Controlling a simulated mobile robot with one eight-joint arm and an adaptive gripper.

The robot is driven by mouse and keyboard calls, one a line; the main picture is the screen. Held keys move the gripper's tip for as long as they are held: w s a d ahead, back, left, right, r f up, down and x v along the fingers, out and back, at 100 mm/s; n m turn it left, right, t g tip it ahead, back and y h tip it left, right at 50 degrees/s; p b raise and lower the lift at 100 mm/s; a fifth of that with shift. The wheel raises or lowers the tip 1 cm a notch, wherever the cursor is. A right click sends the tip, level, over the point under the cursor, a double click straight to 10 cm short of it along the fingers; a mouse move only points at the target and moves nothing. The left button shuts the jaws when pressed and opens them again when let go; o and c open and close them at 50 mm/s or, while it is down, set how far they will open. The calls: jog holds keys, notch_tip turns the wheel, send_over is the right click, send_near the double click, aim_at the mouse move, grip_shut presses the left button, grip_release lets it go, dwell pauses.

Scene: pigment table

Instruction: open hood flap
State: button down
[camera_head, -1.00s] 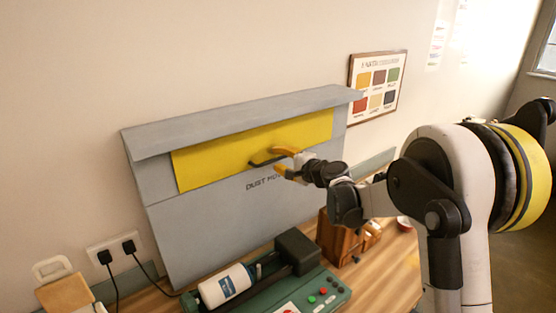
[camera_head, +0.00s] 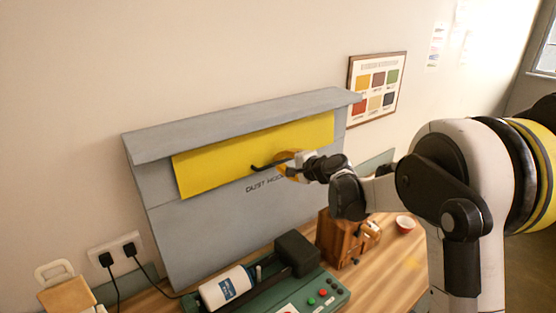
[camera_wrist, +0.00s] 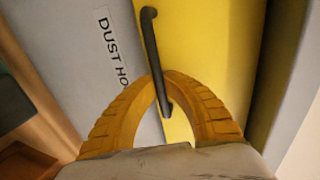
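The grey dust hood (camera_head: 215,240) stands against the wall, with a yellow flap (camera_head: 215,165) under its top ledge. The flap hangs down across the hood front and looks nearly closed. A dark bar handle (camera_head: 262,167) sits near the flap's lower edge; it also shows in the wrist view (camera_wrist: 152,45). My gripper (camera_head: 285,165) is at the right part of the handle. In the wrist view its yellow fingers (camera_wrist: 166,82) come together with the bar between their tips, and the bar's near end shows between the fingers. The flap's inner side is hidden.
Below the hood, a green machine (camera_head: 315,295) with a white bottle (camera_head: 228,287) stands on the wooden table. A colour chart (camera_head: 376,85) hangs on the wall.

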jog(key=s+d+r+g+h+p, duration=0.4)
jog(key=s+r+g+h+p, duration=0.2)
jog(key=r+g+p, duration=0.3)
jog(key=shift+s+d+r+p, duration=0.35)
jog(key=shift+s+r+p, duration=0.05)
jog(key=shift+r+p, duration=0.5)
jog(key=c, duration=1.5)
grip_release()
jog(key=v, duration=1.2)
jog(key=shift+s, duration=0.1)
